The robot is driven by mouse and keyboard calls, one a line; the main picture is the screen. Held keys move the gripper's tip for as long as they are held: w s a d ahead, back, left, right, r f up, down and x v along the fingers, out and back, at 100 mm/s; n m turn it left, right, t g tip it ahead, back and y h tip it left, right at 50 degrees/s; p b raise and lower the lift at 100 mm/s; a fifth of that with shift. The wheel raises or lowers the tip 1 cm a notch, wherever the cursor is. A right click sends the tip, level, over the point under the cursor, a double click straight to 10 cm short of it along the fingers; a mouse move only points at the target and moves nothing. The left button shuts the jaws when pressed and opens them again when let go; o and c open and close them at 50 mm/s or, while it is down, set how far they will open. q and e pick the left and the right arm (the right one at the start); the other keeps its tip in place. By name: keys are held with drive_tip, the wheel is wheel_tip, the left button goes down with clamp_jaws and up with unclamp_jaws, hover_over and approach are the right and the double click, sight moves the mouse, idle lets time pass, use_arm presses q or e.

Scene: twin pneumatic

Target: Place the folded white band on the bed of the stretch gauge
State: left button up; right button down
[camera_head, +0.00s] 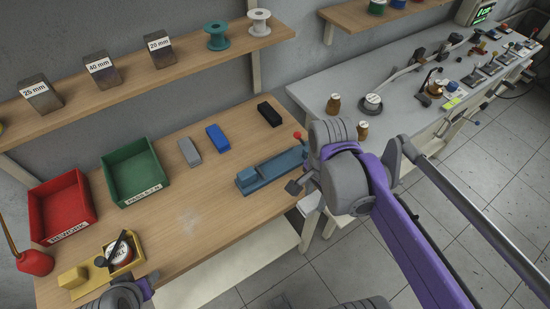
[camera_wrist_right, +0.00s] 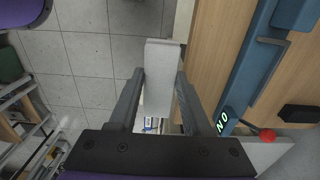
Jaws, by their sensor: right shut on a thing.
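The folded white band (camera_wrist_right: 160,70) is a pale, long block between the fingertips of my right gripper (camera_wrist_right: 159,74) in the right wrist view. That gripper is shut on it. In the head view the right gripper (camera_head: 297,187) is at the front right end of the stretch gauge, and I cannot make out the band there. The stretch gauge (camera_head: 265,172) is a long blue device with a red knob, lying on the wooden bench. In the wrist view the gauge (camera_wrist_right: 252,60) lies right of the band, apart from it. My left gripper (camera_head: 118,262) is low at left by a yellow fixture; its jaws are unclear.
Grey (camera_head: 190,152), blue (camera_head: 217,138) and black (camera_head: 269,114) blocks lie behind the gauge. A green bin (camera_head: 135,172), red bin (camera_head: 62,208) and yellow fixture (camera_head: 73,279) stand at left. A shelf (camera_head: 130,85) runs above. The bench middle is clear.

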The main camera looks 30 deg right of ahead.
use_arm(q)
drive_tip(key=shift+w+r+p, duration=0.25)
drive_tip(key=shift+r+p, duration=0.25)
drive_tip(key=shift+r, duration=0.25)
use_arm(e)
hover_over(277, 167)
drive_tip(key=shift+w, duration=0.1)
drive_tip(key=shift+w+f, duration=0.1)
drive_tip(key=shift+w, duration=0.1)
drive_tip(key=shift+f, duration=1.65)
drive_tip(key=shift+s, duration=0.1)
use_arm(q)
drive_tip(key=shift+s+f+b, duration=0.3)
drive_tip(key=shift+f, duration=0.1)
use_arm(e)
drive_tip(key=shift+s+f, duration=0.15)
drive_tip(key=shift+f, duration=0.3)
drive_tip(key=shift+c, duration=1.7)
unclamp_jaws()
drive_tip(key=shift+s, duration=0.15)
use_arm(q)
drive_tip(key=shift+s, duration=0.1)
